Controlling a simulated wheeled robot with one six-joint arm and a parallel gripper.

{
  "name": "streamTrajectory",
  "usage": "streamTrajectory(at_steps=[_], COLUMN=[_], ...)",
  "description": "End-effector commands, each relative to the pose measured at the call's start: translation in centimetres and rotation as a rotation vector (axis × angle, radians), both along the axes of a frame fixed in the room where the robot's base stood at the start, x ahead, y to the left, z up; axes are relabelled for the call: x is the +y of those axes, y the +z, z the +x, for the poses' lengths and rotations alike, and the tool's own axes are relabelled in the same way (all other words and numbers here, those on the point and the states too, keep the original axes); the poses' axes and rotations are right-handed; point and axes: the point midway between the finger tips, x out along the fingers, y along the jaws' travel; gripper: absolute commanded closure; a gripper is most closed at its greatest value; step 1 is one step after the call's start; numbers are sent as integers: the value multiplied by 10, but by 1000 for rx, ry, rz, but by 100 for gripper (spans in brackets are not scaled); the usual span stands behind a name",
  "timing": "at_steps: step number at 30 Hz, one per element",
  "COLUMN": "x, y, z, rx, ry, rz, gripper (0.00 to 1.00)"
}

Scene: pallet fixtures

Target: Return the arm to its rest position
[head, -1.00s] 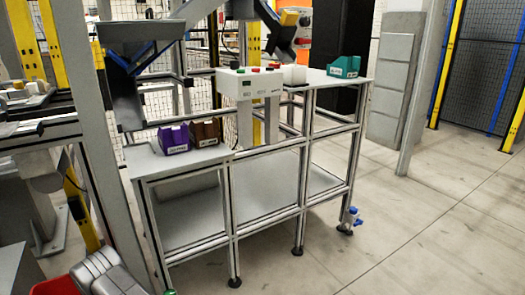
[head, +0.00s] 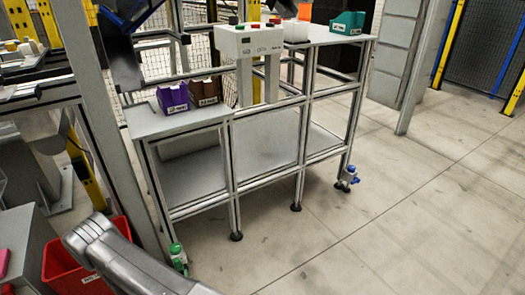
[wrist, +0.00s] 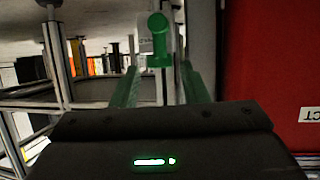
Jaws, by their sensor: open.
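My gripper (wrist: 160,74) shows in the wrist view with two green fingers apart and nothing held between them. My grey arm (head: 125,262) reaches in from the bottom left of the head view, and my gripper is hidden there. A similar bottle (head: 177,257) stands on the floor at the near left leg of the workbench in the head view.
A red bin (head: 62,262) stands close beside my arm and fills the right of the wrist view (wrist: 275,60). The framed workbench (head: 190,122) carries purple (head: 172,98), brown (head: 204,92) and teal (head: 347,23) bins. A blue-topped bottle (head: 348,178) stands at its right leg. The floor at right is clear.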

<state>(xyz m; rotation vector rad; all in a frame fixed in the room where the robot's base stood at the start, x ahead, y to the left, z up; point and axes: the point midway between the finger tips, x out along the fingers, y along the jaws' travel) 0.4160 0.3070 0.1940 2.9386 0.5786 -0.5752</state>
Motion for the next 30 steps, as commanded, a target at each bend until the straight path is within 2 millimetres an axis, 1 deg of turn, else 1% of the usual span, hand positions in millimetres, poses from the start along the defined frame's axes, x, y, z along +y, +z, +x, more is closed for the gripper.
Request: streamTrajectory(at_steps=[1,3,9,12,22,30], x=[3,8,22,26,18,15], y=[-7,-13,-28,-32,-29,-30], z=[10,22,57,70,72,74], rx=[0,-1,-1,6,119,163], ry=[-4,-3,-2,-2,-1,0], rz=[4,4,3,11,194,264], gripper=[59,59,59,59,59,59])
